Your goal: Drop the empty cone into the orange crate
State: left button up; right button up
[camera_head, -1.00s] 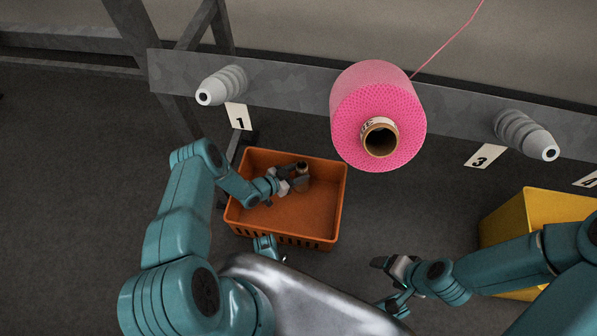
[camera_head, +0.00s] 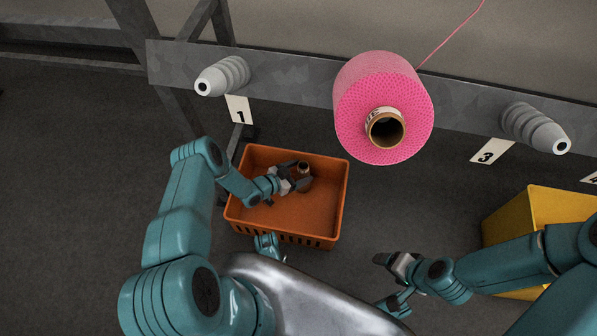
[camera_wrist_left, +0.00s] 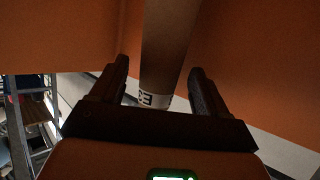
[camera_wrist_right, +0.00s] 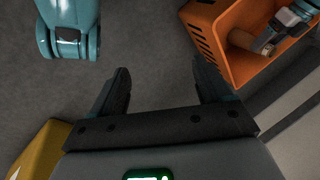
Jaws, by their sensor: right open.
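The empty cone, a brown cardboard tube, is inside the orange crate (camera_head: 240,217). Its dark open end (camera_head: 304,168) shows at my left gripper (camera_head: 294,181) in the head view. In the left wrist view the cone (camera_wrist_left: 166,50), with a white printed band, lies between the spread fingers, with a gap visible at the left finger. The left gripper is open, low inside the crate. My right gripper (camera_head: 388,260) is open and empty, right of the crate. The right wrist view shows the crate (camera_wrist_right: 210,35) and cone (camera_wrist_right: 243,39) at upper right.
A pink yarn cone (camera_head: 380,105) sits on the middle holder of the grey beam (camera_head: 290,95). Grey holders at label 1 (camera_head: 222,76) and label 3 (camera_head: 535,128) are bare. A yellow crate (camera_head: 535,210) stands at right.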

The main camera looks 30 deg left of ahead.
pick_arm(q)
jog(key=shift+r, duration=0.2)
jog(key=p+v, duration=0.5)
jog(key=v, duration=0.7)
jog(key=shift+r+p, duration=0.3)
jog(key=shift+r, duration=0.15)
pick_arm(e)
jog(key=shift+g, duration=0.4)
jog(key=r, duration=0.1)
jog(key=s+r, duration=0.1)
jog(key=r, duration=0.1)
jog(key=s+a+r, duration=0.1)
jog(key=r, duration=0.1)
jog(key=shift+s+r, duration=0.1)
jog(key=shift+r, duration=0.05)
